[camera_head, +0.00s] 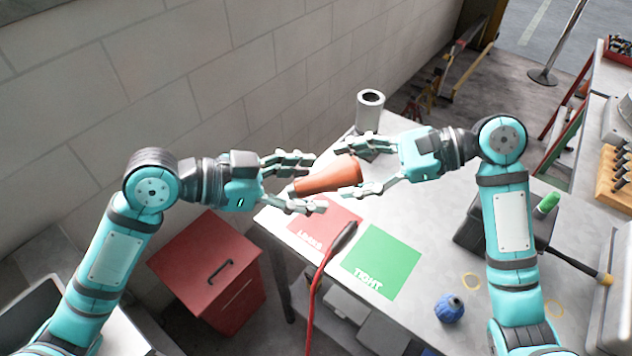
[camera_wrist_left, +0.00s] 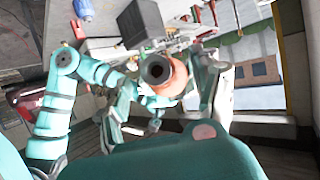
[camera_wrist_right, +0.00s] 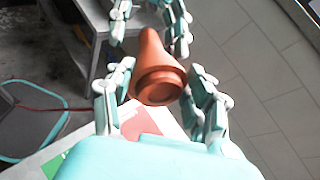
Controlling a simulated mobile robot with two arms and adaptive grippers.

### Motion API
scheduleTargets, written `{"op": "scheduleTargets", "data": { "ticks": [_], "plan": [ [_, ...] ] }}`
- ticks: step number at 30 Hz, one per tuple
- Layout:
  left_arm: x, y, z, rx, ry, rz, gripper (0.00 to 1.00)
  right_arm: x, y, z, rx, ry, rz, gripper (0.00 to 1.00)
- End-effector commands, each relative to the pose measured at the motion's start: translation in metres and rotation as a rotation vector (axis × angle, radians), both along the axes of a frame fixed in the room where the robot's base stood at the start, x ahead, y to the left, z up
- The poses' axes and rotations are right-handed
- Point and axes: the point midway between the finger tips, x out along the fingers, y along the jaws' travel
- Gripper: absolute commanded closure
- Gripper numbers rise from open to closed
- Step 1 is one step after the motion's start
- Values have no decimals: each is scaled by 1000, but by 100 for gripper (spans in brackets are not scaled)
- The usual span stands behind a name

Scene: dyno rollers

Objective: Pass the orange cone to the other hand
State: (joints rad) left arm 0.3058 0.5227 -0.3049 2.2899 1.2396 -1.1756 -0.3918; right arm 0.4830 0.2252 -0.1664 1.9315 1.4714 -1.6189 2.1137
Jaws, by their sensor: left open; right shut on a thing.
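The orange cone (camera_head: 328,178) is held in the air above the table, lying roughly sideways between my two grippers. My right gripper (camera_head: 349,168) is shut on its wide end, which faces the right wrist camera (camera_wrist_right: 160,82). My left gripper (camera_head: 305,182) is open, its fingers on either side of the cone's narrow end. In the left wrist view the cone (camera_wrist_left: 172,76) shows its hollow end toward the camera. Whether the left fingers touch the cone I cannot tell.
The grey table (camera_head: 420,225) below bears a red mat (camera_head: 325,222), a green mat (camera_head: 382,262) and a grey cylinder (camera_head: 369,112). A red cable (camera_head: 318,280) hangs at the front edge. A blue object (camera_head: 449,308) and a black box (camera_head: 475,232) lie right. A red cabinet (camera_head: 205,268) stands left.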

Motion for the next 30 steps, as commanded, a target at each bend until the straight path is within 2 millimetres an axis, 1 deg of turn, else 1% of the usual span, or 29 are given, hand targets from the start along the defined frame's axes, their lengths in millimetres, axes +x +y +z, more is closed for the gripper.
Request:
{"op": "scheduleTargets", "data": {
  "ticks": [3,6,16,29,30],
  "plan": [
    [5,-12,-5,-3,1,0,35,0,0,1,1,-1,1,80],
    [7,-17,-7,-1,0,0,35,0,0,1,1,-1,1,80],
    [8,-19,-9,1,0,1,35,0,0,0,1,-1,1,80],
    [6,-20,-9,1,1,-3,91,1,0,1,2,-1,-3,80],
    [6,-20,-8,-1,0,-3,93,1,0,1,2,-1,-3,44]
  ]
}}
